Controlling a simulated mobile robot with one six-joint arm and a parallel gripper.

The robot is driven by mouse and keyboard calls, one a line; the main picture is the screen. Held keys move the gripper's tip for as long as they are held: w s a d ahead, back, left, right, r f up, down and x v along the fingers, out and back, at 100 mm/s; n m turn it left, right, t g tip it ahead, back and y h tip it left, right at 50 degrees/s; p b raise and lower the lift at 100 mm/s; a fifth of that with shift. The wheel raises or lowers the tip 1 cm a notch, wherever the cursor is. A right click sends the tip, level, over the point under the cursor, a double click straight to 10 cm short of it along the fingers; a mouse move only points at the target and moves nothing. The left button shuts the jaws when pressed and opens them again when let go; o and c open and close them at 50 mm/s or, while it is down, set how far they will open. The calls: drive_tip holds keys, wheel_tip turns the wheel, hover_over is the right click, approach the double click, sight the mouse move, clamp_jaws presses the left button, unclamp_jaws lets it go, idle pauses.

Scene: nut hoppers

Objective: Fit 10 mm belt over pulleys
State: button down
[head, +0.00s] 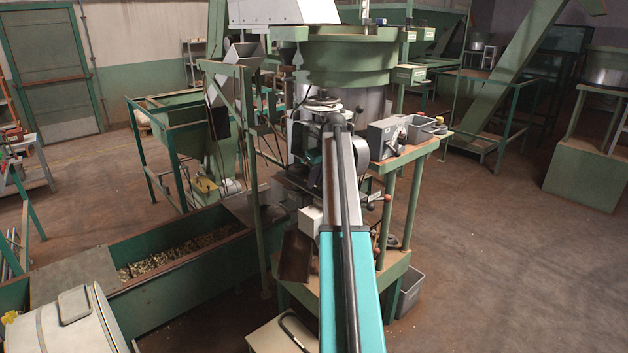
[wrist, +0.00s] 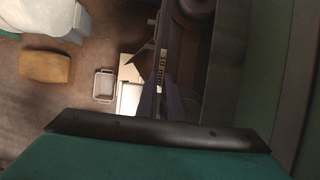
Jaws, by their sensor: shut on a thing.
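In the wrist view my gripper (wrist: 160,88) has its two dark fingers close together. They are shut on a narrow dark strip with pale lettering, which looks like the 10 mm belt (wrist: 159,66). The belt's full loop is not clear in the shadow. A dark round part, perhaps a pulley (wrist: 196,8), shows at the top right of that view. In the head view a pale round disc, perhaps a pulley (head: 322,102), tops the machine in front of me. My teal arm reaches to this machine and hides my gripper and the belt there. I cannot tell whether the belt touches a pulley.
A green bench (head: 412,152) right of the machine carries grey boxes (head: 386,137). A green trough (head: 190,262) with nuts lies at left. A grey bin (head: 410,293) stands on the floor below the bench. The floor at right is open.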

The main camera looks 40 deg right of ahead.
drive_tip(key=c, duration=1.8)
unclamp_jaws()
drive_tip(key=shift+r, duration=0.1)
drive_tip(key=shift+b+v, duration=2.5)
drive_tip(key=shift+v, duration=4.3)
